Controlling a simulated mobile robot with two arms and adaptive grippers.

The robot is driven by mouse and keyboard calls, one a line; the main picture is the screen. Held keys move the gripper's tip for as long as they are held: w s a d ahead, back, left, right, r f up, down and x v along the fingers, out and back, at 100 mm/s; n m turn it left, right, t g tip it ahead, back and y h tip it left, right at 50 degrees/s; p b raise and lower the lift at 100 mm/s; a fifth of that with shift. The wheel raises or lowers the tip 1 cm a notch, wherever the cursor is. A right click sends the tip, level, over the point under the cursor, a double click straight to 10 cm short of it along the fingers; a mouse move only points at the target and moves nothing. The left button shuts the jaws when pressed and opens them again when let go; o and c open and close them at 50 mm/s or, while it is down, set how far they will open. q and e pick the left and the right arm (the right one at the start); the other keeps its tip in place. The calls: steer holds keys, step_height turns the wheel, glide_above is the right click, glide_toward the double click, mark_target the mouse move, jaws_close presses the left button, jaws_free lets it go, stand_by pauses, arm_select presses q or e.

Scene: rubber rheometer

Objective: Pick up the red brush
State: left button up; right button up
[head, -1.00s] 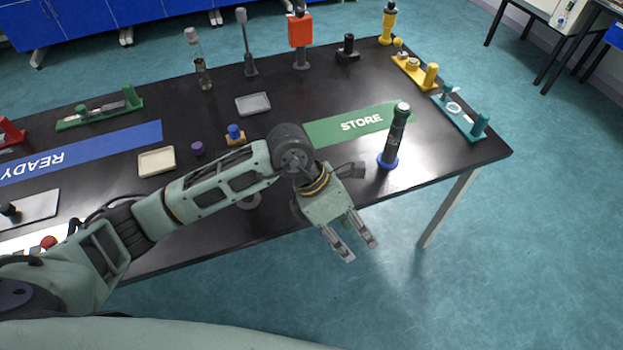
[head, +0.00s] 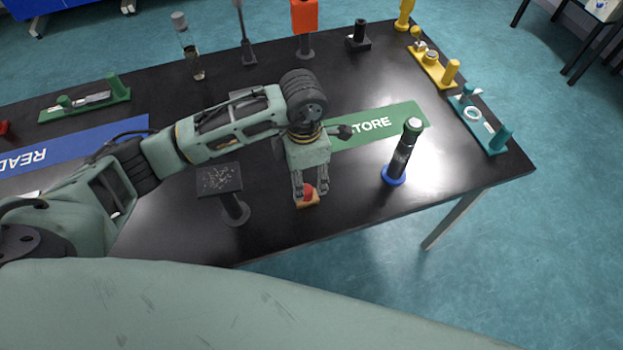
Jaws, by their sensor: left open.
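The red brush (head: 308,193) has a rounded red top on a tan wooden base. It sits on the black table near the front edge, below the STORE strip. My left gripper (head: 308,189) points down at it, with its fingers on either side of the red top. The fingers are open, and I cannot tell whether they touch the brush. The fingers and wrist hide part of the brush. My right gripper is not in view.
A black stand with a speckled square plate (head: 219,180) is left of the brush. A dark bottle in a blue ring base (head: 395,174) stands to the right. A green STORE strip (head: 408,117) lies behind. Table space between brush and bottle is clear.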

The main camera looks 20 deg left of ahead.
mark_target(306, 189)
arm_select(q)
steer(key=f+p, duration=0.1)
steer(key=s+f+p, duration=0.1)
steer(key=f, duration=0.1)
steer(key=shift+s+d+f, duration=0.1)
steer(key=shift+d+f, duration=0.05)
steer(key=shift+f, duration=0.1)
step_height(306, 189, down, 3)
steer(key=shift+r+p, duration=0.15)
steer(key=shift+p, duration=0.2)
steer(key=shift+w+f, duration=0.25)
steer(key=shift+f, duration=0.25)
steer(key=c, duration=1)
steer(key=shift+c, duration=1.4)
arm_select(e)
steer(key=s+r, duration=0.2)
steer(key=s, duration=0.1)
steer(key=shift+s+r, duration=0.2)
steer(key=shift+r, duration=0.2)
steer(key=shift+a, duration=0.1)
